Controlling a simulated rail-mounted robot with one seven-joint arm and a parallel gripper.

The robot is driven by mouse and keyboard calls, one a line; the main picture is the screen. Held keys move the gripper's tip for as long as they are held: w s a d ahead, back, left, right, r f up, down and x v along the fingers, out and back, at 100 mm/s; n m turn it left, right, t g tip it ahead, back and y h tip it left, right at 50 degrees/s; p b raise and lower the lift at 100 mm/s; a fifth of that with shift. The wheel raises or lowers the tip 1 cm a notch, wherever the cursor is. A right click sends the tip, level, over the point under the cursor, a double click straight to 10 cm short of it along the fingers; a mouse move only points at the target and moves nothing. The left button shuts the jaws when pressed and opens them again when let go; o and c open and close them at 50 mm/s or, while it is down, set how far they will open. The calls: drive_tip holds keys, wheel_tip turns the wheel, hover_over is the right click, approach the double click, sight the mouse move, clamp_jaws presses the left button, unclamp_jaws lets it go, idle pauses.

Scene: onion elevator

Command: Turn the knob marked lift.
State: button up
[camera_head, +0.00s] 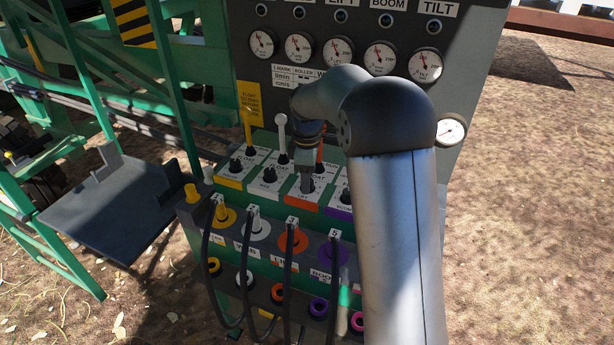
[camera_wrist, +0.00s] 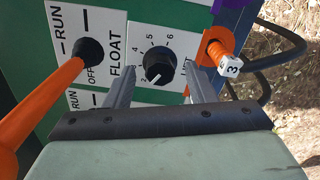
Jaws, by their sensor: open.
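In the wrist view a round black knob (camera_wrist: 158,66) with a white pointer line sits on a white plate with a number scale. The plate's edge shows part of a label, "LI". My gripper (camera_wrist: 159,72) is open, with one grey finger on each side of the knob. Gaps show between the fingers and the knob, and I cannot tell how deep the fingertips reach. In the head view my gripper (camera_head: 307,183) is over the orange-edged lift plate (camera_head: 303,199), and it hides most of that knob.
An orange lever (camera_wrist: 42,98) with a black boot stands left of the knob in the wrist view. An orange plug (camera_wrist: 218,52) tagged 3 is to the right. In the head view a white lever (camera_head: 282,133) and yellow lever (camera_head: 246,128) stand left. Black cables (camera_head: 288,275) hang in front.

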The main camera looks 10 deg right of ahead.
drive_tip(key=shift+f, duration=0.15)
drive_tip(key=c, duration=1)
